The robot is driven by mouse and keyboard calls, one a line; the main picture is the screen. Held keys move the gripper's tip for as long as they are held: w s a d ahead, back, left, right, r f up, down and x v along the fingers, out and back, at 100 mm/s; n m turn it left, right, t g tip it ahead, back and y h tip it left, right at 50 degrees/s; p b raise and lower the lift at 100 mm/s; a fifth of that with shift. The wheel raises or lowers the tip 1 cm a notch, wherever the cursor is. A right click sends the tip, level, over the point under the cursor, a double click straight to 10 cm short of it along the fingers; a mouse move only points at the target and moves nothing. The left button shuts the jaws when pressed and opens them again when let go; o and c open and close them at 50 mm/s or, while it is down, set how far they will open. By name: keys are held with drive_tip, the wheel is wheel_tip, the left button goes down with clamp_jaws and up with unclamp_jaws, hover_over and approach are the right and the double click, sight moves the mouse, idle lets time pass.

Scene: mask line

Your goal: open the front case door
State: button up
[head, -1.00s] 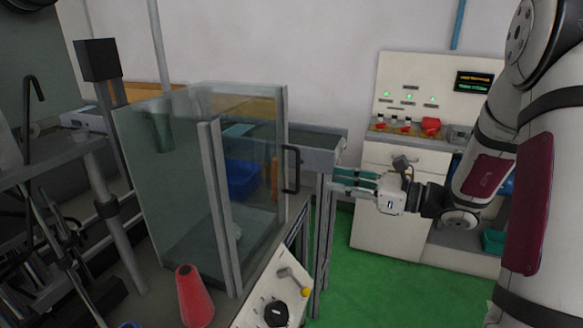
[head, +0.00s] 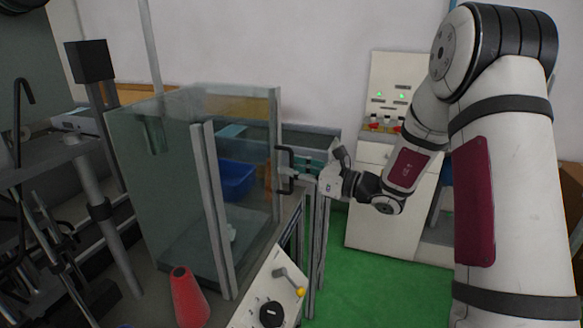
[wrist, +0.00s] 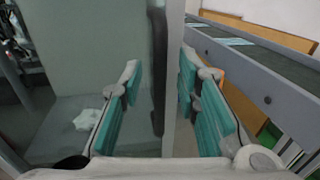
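The glass case (head: 165,190) stands on the bench, with blue-grey panes and grey frame posts. Its front door (head: 250,150) looks shut and has a black upright handle (head: 286,182) on its right edge. My gripper (head: 292,168) is at the handle, reaching in from the right. In the wrist view, the teal finger pads stand apart, with the black handle (wrist: 157,70) and a grey frame post (wrist: 174,80) showing between them. The gripper is open. I cannot tell whether a finger touches the handle.
A blue bin (head: 236,178) shows through the glass. A red cone (head: 188,298) stands on the bench in front of the case. A panel with a lever and black knob (head: 271,313) lies below the door. A conveyor (head: 318,147) runs behind. Green floor (head: 365,240) is free at right.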

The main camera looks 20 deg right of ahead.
drive_tip(key=shift+w+a, duration=0.35)
clamp_jaws()
